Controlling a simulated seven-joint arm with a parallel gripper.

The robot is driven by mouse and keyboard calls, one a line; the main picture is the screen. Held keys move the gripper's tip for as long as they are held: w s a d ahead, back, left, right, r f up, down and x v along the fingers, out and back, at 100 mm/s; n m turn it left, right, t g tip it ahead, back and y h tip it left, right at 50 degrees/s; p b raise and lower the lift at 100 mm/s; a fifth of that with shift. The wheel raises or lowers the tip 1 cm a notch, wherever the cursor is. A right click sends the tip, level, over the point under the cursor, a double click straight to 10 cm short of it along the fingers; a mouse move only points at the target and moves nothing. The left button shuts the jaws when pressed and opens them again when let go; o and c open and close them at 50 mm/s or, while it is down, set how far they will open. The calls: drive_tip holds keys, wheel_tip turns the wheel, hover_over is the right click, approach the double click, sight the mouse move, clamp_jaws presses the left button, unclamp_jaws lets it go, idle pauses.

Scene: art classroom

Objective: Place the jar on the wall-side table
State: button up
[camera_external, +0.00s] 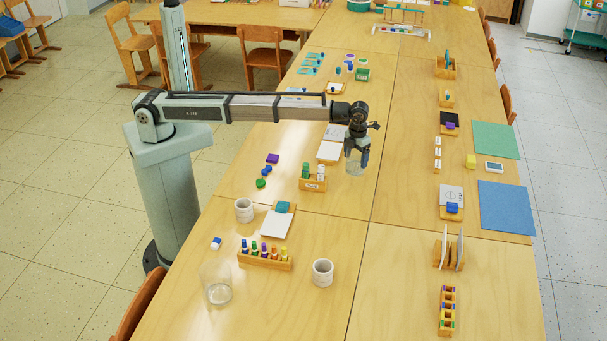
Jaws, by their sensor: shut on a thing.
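My gripper (357,150) points down over the long run of wooden tables and is shut on a clear glass jar (355,168). The jar hangs upright below the fingers; I cannot tell exactly how far it is above the tabletop. A second, larger clear glass jar (217,287) stands at the front left of the tables. The near left table (330,225) and the right-hand table (405,205) meet at a seam just right of the gripper. I cannot tell from this view which table is the wall-side one.
Below the arm are a wooden marker holder (313,184) and white paper (330,151). White cups (244,211) (323,273) and a marker rack (265,262) stand nearer. The right table's left half is mostly bare; racks, a green sheet (496,140) and a blue sheet (507,207) occupy its right side.

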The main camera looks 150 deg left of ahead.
sight(355, 167)
drive_tip(key=shift+f, duration=2.6)
drive_tip(key=shift+f, duration=0.1)
drive_tip(key=o, duration=1)
wheel_tip(355, 167, up, 12)
drive_tip(key=shift+r, duration=0.15)
